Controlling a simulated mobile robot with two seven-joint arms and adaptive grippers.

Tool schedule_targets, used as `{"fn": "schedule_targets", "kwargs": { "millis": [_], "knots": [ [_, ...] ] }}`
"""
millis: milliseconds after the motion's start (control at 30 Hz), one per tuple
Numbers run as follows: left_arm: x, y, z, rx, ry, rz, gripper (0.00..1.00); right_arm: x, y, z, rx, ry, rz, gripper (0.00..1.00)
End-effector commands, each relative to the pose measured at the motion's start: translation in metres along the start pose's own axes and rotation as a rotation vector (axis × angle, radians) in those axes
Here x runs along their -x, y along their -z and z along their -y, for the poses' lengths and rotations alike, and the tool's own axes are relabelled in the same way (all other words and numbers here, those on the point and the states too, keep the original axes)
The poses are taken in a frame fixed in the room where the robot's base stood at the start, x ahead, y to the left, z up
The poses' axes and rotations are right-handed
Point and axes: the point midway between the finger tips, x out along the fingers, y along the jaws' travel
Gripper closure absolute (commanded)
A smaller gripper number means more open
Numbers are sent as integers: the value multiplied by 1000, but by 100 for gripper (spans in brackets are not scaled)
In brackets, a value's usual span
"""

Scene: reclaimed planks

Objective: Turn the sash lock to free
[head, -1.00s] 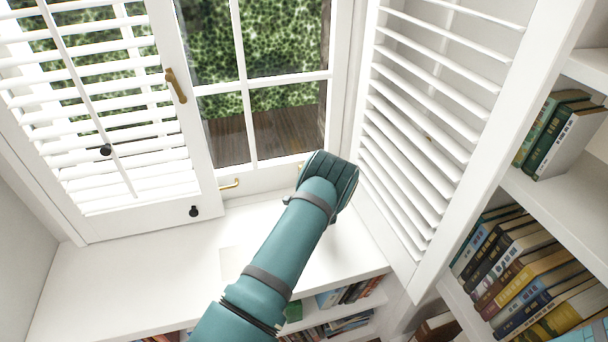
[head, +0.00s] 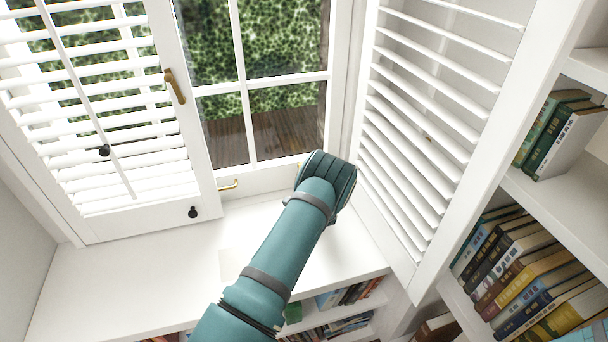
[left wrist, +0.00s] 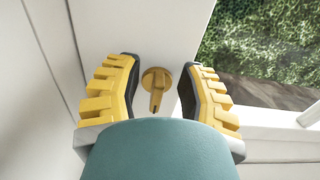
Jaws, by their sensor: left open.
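The sash lock (left wrist: 157,78) is a brass piece with a round base and a narrow lever, on a white frame member in the left wrist view. Its lever points down in that picture. My left gripper (left wrist: 160,68) is open, its yellow, dark-padded fingers on either side of the lock. A gap shows between the lock and each finger. In the head view my teal arm reaches to the lower right of the window (head: 250,120); its wrist hides the gripper and the lock. My right gripper is in neither view.
Louvred shutters stand left (head: 110,110) and right (head: 430,130) of the window. A brass handle (head: 176,86) is on the left shutter's edge, another (head: 229,185) on the window's bottom rail. The white sill (head: 130,280) is clear. Books (head: 525,270) fill shelves at right.

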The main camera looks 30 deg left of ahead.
Motion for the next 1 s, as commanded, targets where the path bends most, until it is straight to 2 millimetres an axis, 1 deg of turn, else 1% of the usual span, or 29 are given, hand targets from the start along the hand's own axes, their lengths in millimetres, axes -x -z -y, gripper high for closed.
{"fn": "schedule_targets", "kwargs": {
  "millis": [133,233,367,500,700,833,1000],
  "knots": [
    [6,0,-1,-1,-2,0,61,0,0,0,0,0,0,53],
    [19,0,-1,-1,-3,0,61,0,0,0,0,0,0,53],
    [44,1,0,-1,-2,-1,61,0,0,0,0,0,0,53],
    [74,1,0,-1,-3,-3,61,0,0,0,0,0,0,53],
    [105,1,0,0,-1,-2,61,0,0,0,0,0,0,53],
    [116,1,0,0,0,-1,61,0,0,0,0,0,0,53],
    [120,0,0,0,1,0,61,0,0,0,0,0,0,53]
  ]
}}
